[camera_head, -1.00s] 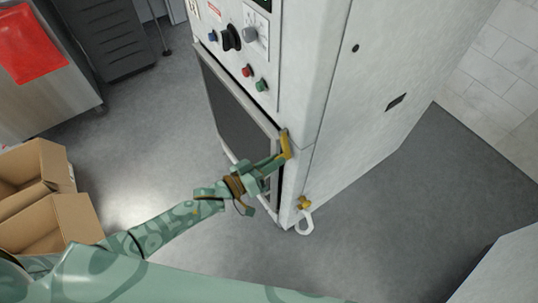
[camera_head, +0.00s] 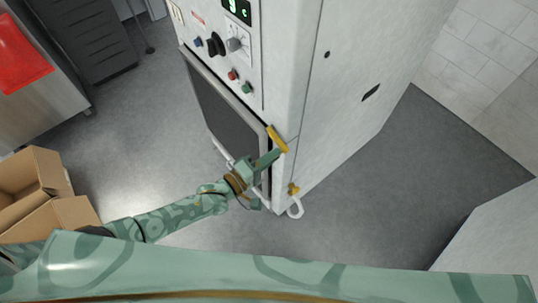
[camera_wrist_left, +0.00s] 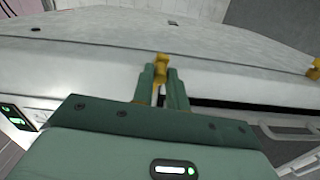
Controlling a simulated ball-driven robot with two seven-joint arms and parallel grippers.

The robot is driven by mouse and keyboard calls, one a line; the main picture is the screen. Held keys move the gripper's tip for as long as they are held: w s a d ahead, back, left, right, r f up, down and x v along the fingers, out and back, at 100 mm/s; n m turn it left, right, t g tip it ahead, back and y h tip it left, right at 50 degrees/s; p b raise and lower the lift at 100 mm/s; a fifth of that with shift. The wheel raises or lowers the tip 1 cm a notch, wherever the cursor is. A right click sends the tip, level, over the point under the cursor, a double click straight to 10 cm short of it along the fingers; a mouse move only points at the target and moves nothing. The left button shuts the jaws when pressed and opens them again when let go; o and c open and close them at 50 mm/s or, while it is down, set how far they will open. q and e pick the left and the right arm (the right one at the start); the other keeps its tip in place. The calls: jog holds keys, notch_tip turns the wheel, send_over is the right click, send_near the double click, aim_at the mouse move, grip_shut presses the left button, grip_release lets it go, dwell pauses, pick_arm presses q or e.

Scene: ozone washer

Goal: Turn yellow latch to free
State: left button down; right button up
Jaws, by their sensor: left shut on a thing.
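The yellow latch (camera_head: 277,139) sits on the front edge of the white washer, beside the top corner of its dark door. In the head view it lies tilted, its upper end to the left. My left gripper (camera_head: 272,156) reaches it from the front. In the left wrist view the two green fingers of my left gripper (camera_wrist_left: 160,88) are closed around the yellow latch (camera_wrist_left: 161,65), whose end shows beyond the fingertips. My right gripper is not in view.
The washer (camera_head: 335,110) has knobs and buttons (camera_head: 233,75) above its door (camera_head: 225,112). Open cardboard boxes (camera_head: 45,195) stand at the left. Grey floor (camera_head: 390,205) is clear at right.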

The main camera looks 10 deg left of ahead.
pick_arm(q)
jog(key=shift+r+n+p, duration=0.6)
jog(key=shift+r+n, duration=0.25)
jog(key=shift+n, duration=0.55)
jog(key=c, duration=1.4)
grip_release()
jog(key=shift+s, duration=0.1)
jog(key=p+v, duration=0.1)
jog(key=v, duration=1.5)
jog(key=shift+s+a+r, duration=0.1)
